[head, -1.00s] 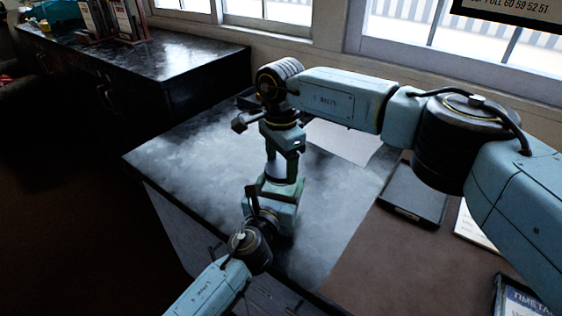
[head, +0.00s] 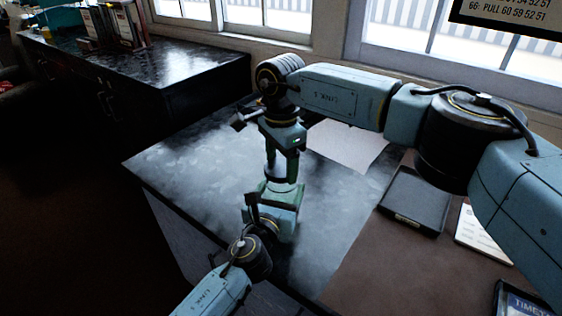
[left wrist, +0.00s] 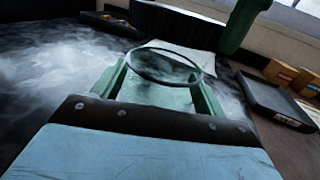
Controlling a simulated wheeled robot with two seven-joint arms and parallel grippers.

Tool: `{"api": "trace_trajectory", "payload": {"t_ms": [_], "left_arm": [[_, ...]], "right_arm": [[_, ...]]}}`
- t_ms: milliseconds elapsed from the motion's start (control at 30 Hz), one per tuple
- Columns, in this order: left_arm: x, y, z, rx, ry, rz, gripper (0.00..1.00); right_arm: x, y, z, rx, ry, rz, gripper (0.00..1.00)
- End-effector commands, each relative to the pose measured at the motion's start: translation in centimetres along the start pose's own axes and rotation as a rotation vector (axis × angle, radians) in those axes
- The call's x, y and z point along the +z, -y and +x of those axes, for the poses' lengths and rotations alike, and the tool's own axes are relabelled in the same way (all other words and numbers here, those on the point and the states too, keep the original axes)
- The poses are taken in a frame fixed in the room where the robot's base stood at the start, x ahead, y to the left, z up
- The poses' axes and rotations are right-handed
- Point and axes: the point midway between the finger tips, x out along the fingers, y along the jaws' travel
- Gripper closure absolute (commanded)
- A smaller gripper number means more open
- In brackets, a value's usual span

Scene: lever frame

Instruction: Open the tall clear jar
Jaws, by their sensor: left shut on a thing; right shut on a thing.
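My left gripper (head: 281,190) comes in low from the left, shut around the clear jar, which is hard to make out in the head view. In the left wrist view, the jar (left wrist: 155,92) sits between the green fingers with a dark round rim at its top; the paper and table show through it. My right gripper (head: 283,172) points down just above the left one, shut. What it holds, presumably the lid, is mostly hidden in the head view. A green part of the right gripper also shows in the left wrist view, beyond the rim at upper right.
The grey tabletop (head: 185,165) is clear to the left. A white sheet (head: 345,148) lies behind the grippers. A black tray (head: 414,200) and papers (head: 484,235) lie to the right. A dark cabinet (head: 150,75) stands at back left, with windows behind.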

Motion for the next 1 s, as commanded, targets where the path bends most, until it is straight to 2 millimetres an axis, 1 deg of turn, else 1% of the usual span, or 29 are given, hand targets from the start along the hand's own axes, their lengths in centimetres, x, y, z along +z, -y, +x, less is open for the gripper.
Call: {"api": "trace_trajectory", "payload": {"t_ms": [133,333,400,567,600,700,800,1000], "left_arm": [[-0.1,0.0,0.0,0.000,-0.002,-0.001,0.92],[-0.1,0.0,0.0,0.000,-0.002,-0.001,0.92],[-0.1,0.0,0.0,0.000,-0.002,-0.001,0.92],[-0.1,0.0,0.0,0.000,-0.002,-0.001,0.92],[-0.1,0.0,0.0,0.000,-0.002,-0.001,0.27],[-0.1,0.0,0.0,0.000,-0.001,-0.001,0.14],[-0.1,0.0,0.0,0.000,-0.001,-0.001,0.03],[0.0,0.0,0.0,0.000,-0.001,0.000,0.03]], "right_arm": [[0.0,0.1,-1.2,-0.003,-0.001,0.000,0.61],[0.0,0.0,-3.6,-0.002,-0.001,0.000,0.61],[0.0,0.0,-4.0,-0.001,0.000,0.000,0.61],[0.0,0.0,-4.0,0.000,0.000,0.000,0.61],[0.0,0.0,-4.0,0.000,0.000,0.000,0.61],[0.0,0.0,-4.0,0.000,0.000,0.000,0.61],[0.0,0.0,-4.0,0.000,0.000,0.000,0.61],[0.0,0.0,-4.0,0.000,0.000,0.000,0.61]]}}
